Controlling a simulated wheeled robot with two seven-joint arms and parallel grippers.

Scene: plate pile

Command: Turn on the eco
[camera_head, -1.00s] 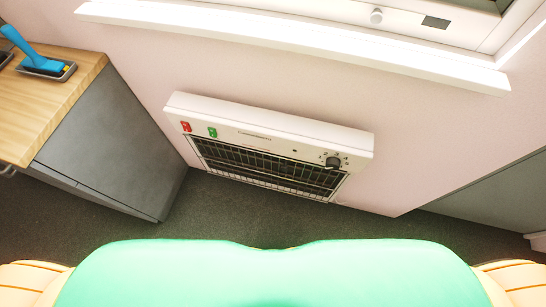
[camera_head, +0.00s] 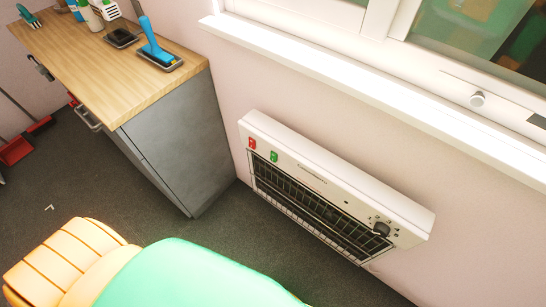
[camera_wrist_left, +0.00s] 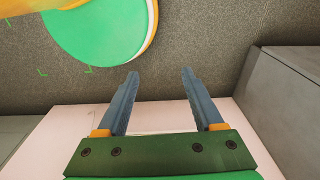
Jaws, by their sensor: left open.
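A white wall heater (camera_head: 330,172) with a dark grille hangs low on the pink wall in the head view. A red switch (camera_head: 252,143) and a green switch (camera_head: 274,156) sit side by side at the left end of its front panel. A black knob (camera_head: 381,229) is at its right end. I cannot read the switch labels. My left gripper (camera_wrist_left: 159,71) is open and empty in the left wrist view, with floor behind its fingertips. Neither gripper shows in the head view, and the heater is not clear in the wrist view.
A grey cabinet (camera_head: 175,140) with a wooden top (camera_head: 120,62) stands left of the heater, holding brushes and bottles. A white window sill (camera_head: 380,92) juts out above the heater. Grey carpet (camera_head: 215,222) is open before it. A red dustpan (camera_head: 16,151) lies far left.

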